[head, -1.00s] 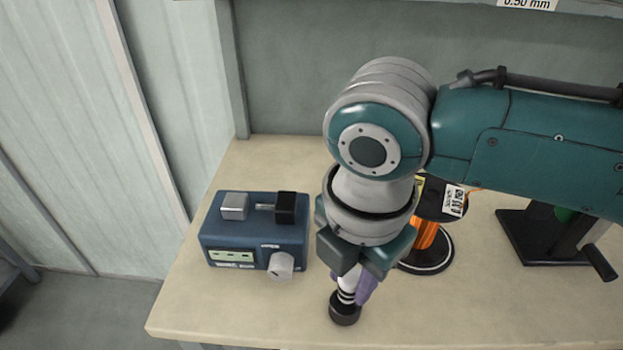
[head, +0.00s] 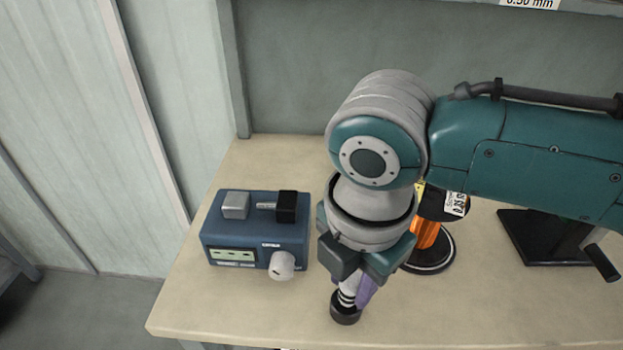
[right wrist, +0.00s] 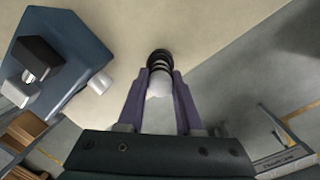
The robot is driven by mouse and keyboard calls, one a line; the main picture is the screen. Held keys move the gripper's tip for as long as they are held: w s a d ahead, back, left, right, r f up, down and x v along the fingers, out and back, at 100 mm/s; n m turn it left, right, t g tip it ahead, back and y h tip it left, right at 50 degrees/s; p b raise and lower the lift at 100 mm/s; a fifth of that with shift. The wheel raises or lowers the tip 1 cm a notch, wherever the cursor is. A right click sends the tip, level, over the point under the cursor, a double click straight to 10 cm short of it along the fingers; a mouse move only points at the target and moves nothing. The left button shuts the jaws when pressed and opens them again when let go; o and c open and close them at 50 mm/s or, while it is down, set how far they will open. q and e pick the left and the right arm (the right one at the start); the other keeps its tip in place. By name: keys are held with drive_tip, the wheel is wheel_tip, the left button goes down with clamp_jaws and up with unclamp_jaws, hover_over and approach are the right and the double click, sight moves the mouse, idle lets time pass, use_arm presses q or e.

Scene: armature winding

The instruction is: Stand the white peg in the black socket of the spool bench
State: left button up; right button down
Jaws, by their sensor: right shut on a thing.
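The white peg (head: 346,299), with dark bands near its lower end, is held upright between the purple fingers of my right gripper (head: 357,290). In the right wrist view the peg (right wrist: 160,86) sits between the fingertips. Its lower end is at the round black socket (head: 345,317) near the front edge of the bench; the socket also shows in the right wrist view (right wrist: 160,54). The peg's lower tip is hidden, so I cannot tell how deep it sits. My left gripper is out of view.
A blue box (head: 255,235) with a grey block, a black block and a knob stands left of the gripper. An orange spool (head: 427,240) on a black base is partly behind my right arm. A black stand with a crank (head: 545,240) is at right.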

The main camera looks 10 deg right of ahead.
idle(0.4)
drive_tip(key=shift+f, duration=0.25)
drive_tip(key=shift+f, duration=0.15)
drive_tip(key=shift+f+b, duration=0.2)
drive_tip(key=shift+b, duration=0.2)
drive_tip(key=shift+f, duration=0.4)
drive_tip(key=c, duration=0.5)
unclamp_jaws()
drive_tip(key=shift+r, duration=0.1)
